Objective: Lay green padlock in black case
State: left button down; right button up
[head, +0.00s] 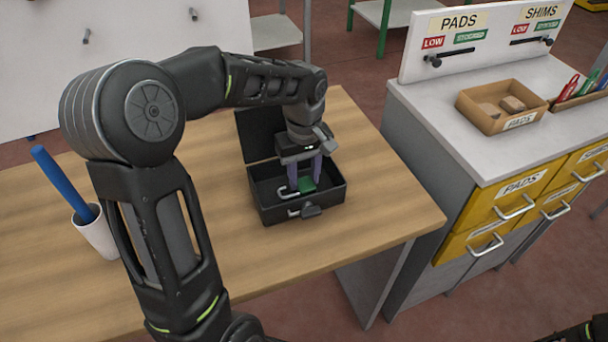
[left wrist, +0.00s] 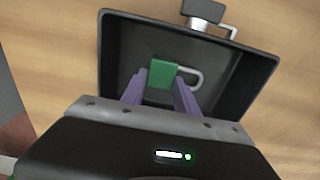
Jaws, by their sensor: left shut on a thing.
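The green padlock (head: 306,185) has a light metal shackle and is between the fingers of my left gripper (head: 304,172), inside the open black case (head: 328,195). In the left wrist view the green padlock (left wrist: 161,75) shows between the two purple fingertips of my left gripper (left wrist: 160,88), with its shackle pointing right. The gripper is shut on the padlock. The black case (left wrist: 118,50) surrounds it in that view; I cannot tell whether the padlock touches the case floor. The case lid stands raised at the back left. My right gripper is not in view.
The case stands on a wooden table (head: 390,205) near its right edge. A white cup (head: 97,236) with a blue stick stands at the left. A grey workbench with yellow drawers and a cardboard PADS box (head: 487,121) is at the right. Bare table lies in front of the case.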

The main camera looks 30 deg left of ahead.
aim_at(304, 180)
pick_arm(q)
jog(key=c, duration=0.9)
grip_release()
notch_tip(304, 180, up, 12)
jog(key=shift+r, duration=0.15)
